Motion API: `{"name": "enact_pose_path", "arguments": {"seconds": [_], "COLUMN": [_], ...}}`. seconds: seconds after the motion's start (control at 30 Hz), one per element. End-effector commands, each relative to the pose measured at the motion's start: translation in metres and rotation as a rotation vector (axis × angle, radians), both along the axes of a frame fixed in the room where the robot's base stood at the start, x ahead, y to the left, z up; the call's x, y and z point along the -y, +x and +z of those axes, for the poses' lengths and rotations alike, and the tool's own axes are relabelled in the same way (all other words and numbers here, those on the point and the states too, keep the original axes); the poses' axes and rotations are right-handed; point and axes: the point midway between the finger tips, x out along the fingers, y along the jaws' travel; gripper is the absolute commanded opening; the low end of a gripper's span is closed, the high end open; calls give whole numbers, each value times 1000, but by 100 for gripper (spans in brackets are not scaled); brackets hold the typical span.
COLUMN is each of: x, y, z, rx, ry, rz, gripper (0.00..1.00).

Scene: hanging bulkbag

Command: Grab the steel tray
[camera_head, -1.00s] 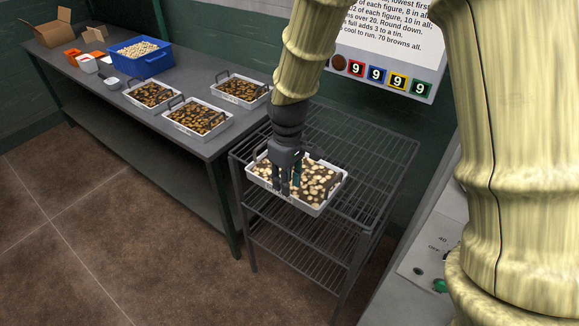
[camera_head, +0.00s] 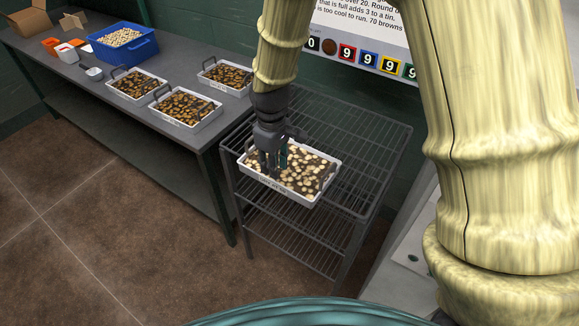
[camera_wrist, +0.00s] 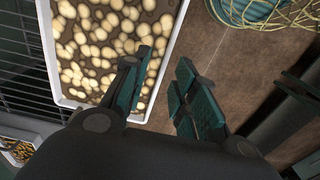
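A pale metal-looking tray (camera_head: 312,203) holding many cream and brown pieces sits on the top shelf of a dark wire rack. I take it as the steel tray; it also shows in the wrist view (camera_wrist: 48,60). My gripper (camera_head: 272,168) points down at the tray's near side. In the wrist view my gripper (camera_wrist: 167,88) has its two fingers apart, with a clear gap. One finger is over the tray's inside, the other outside it, and the rim runs between them. I cannot tell whether either finger touches the wall.
The wire rack (camera_head: 375,150) has free shelf room behind the tray. A grey bench (camera_head: 70,75) at left bears several trays of browner pieces, including one (camera_head: 188,108) nearest the rack, and a blue bin (camera_head: 122,43). A sign (camera_head: 365,30) hangs behind.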

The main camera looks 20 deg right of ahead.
Motion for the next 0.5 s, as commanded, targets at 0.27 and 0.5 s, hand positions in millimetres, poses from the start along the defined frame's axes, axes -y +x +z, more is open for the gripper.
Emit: {"name": "enact_pose_path", "arguments": {"seconds": [0.27, 0.5], "x": [-3, -5], "y": [-4, -5], "z": [-17, -39], "rx": [-3, -1], "ry": [-1, 0], "rz": [-2, -3], "gripper": [28, 28]}}
